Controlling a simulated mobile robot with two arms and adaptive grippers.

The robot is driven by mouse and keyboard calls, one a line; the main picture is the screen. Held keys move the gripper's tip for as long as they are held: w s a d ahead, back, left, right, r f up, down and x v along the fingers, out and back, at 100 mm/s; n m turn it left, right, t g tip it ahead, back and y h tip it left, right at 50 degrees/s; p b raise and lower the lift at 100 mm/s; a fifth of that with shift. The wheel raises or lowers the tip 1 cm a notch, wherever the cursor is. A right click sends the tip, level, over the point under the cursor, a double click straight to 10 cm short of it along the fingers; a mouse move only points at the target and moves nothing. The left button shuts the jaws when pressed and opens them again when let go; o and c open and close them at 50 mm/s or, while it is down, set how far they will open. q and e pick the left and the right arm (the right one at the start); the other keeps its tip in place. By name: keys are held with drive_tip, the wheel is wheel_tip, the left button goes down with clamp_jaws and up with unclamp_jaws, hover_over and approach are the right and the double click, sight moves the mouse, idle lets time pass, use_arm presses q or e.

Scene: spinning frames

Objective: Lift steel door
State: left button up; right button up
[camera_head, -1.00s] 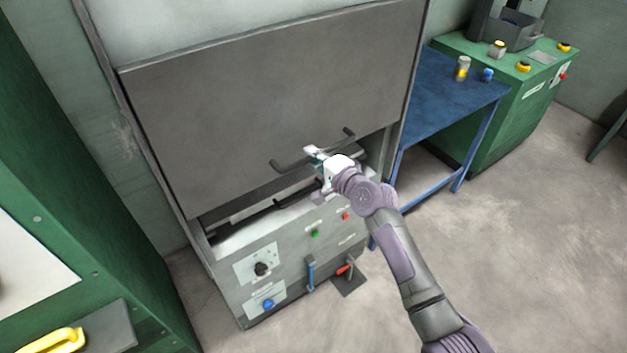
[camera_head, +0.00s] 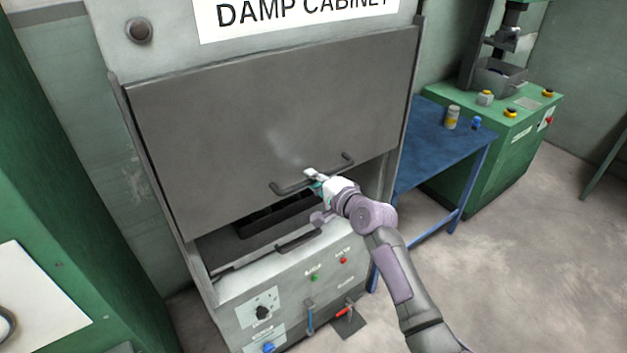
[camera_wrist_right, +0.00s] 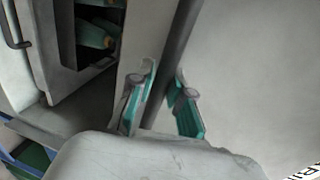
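The grey steel door (camera_head: 260,115) is on the front of the damp cabinet, partly raised with an open gap under it. Its dark bar handle (camera_head: 290,187) is near the lower edge. My right gripper (camera_head: 318,178) is at the handle's middle. In the right wrist view, the gripper's teal fingers (camera_wrist_right: 165,78) lie close on both sides of the dark handle bar (camera_wrist_right: 180,45), and the gripper looks shut on it. The door's grey face (camera_wrist_right: 250,80) fills the right of that view. My left gripper is not in view.
Below the door is a dark tray (camera_head: 268,218) with compartments; the wrist view shows teal pieces (camera_wrist_right: 95,32) inside. The cabinet's control panel (camera_head: 290,300) is underneath. A blue table (camera_head: 435,140) and green machine (camera_head: 500,150) stand right. A green cabinet (camera_head: 60,230) stands left.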

drive_tip(key=o, duration=0.3)
drive_tip(key=shift+f, duration=0.1)
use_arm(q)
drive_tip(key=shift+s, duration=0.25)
use_arm(e)
drive_tip(key=v, duration=1.2)
